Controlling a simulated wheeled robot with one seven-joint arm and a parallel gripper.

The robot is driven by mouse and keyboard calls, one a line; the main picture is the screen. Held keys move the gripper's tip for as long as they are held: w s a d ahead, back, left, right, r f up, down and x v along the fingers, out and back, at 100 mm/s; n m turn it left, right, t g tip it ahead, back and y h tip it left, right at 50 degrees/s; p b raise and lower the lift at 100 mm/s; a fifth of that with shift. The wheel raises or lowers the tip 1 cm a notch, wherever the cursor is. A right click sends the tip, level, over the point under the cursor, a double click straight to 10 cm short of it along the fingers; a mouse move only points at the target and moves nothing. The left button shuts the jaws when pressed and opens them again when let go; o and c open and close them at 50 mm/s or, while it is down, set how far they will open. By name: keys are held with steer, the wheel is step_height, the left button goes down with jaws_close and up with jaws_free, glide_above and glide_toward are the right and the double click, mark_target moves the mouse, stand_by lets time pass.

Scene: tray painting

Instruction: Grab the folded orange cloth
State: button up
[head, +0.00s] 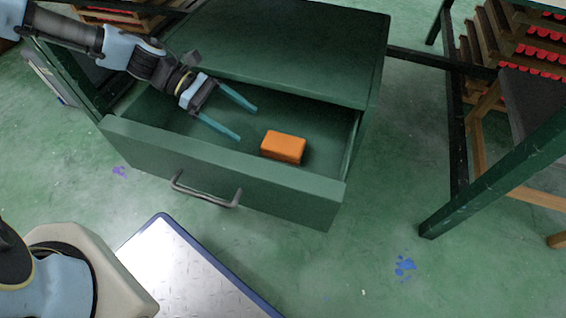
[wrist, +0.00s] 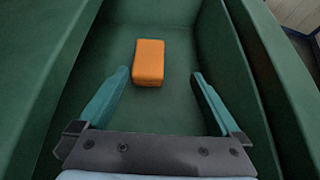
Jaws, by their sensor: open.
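The folded orange cloth (head: 284,146) is a small block-like bundle lying on the floor of an open green drawer (head: 230,187). In the wrist view the cloth (wrist: 149,62) lies ahead of my gripper (wrist: 160,75), roughly between the lines of its two fingers and slightly left of centre. In the head view my gripper (head: 247,122) reaches into the drawer from the left, its teal fingers spread apart. The fingers do not touch the cloth. Nothing is between them.
The drawer's walls stand close on both sides of my gripper. The green cabinet top (head: 290,50) overhangs the drawer's back. A metal handle (head: 204,192) is on the drawer front. A dark green table leg (head: 490,180) stands at the right. The rest of the drawer floor is bare.

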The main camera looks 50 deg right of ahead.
mark_target(280, 141)
steer(key=shift+s+d+f+b, duration=0.25)
steer(key=shift+d+f+b, duration=0.05)
steer(key=shift+f, duration=0.2)
steer(key=shift+s+d+f+b, duration=0.25)
steer(key=shift+d+f+b, duration=0.05)
steer(key=shift+f, duration=0.2)
steer(key=shift+w+d+f, duration=0.1)
steer(key=shift+d+f, duration=0.3)
steer(key=shift+f, duration=0.2)
steer(key=b+x, duration=0.2)
steer(key=x, duration=0.1)
steer(key=shift+s+d+f, duration=0.1)
steer(key=shift+s+f, duration=0.1)
steer(key=shift+s, duration=0.1)
steer(key=shift+r+b+x, duration=0.15)
steer(key=shift+b+x, duration=0.75)
steer(key=shift+x, duration=0.65)
steer(key=shift+r+b+x, duration=0.2)
steer(key=shift+b+x, duration=0.7)
steer(key=shift+x, duration=0.65)
steer(key=shift+s+d, duration=0.1)
steer(key=shift+d, duration=0.15)
steer(key=shift+c, duration=0.4)
steer(key=c, duration=1.2)
